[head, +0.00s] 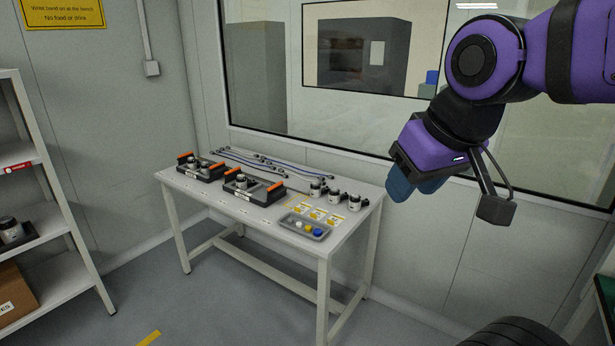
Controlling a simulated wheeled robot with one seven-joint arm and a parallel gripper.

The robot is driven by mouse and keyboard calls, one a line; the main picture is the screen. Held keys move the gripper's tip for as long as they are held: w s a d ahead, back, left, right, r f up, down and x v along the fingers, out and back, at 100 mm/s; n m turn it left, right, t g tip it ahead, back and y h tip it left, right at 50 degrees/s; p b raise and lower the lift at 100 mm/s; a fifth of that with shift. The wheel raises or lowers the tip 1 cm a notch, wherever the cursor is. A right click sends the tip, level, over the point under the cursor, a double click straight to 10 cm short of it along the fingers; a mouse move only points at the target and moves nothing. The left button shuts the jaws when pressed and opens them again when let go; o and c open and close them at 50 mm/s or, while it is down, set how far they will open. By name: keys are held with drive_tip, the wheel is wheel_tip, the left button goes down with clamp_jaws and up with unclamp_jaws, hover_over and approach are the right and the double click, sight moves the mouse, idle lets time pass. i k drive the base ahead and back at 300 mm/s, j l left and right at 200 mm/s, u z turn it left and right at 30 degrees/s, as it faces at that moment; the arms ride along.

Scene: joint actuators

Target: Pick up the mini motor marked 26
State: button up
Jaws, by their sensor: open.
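Several small silver-and-black motors stand on the white table (272,216). Three are at its right side: a left one (318,188), a middle one (335,195) and a right one (355,202). Others sit in the black holders at the left. Their markings are too small to read, so I cannot tell which is 26. My gripper (412,187), with blue fingers, is open and hangs above and right of the table, apart from the motors. No object shows in it.
Black holders with orange ends, one of them the front holder (254,190), stand on the table. Cables (262,160) lie along the back. A grey tray (288,224) with coloured pieces and yellow cards are at the front right. A shelf (62,222) stands left; a windowed wall is behind.

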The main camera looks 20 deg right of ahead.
sight(315, 191)
drive_tip(key=i+j+z, duration=0.35)
drive_tip(key=i+z, duration=0.15)
drive_tip(key=i+j+z, duration=0.45)
drive_tip(key=k+j, duration=0.05)
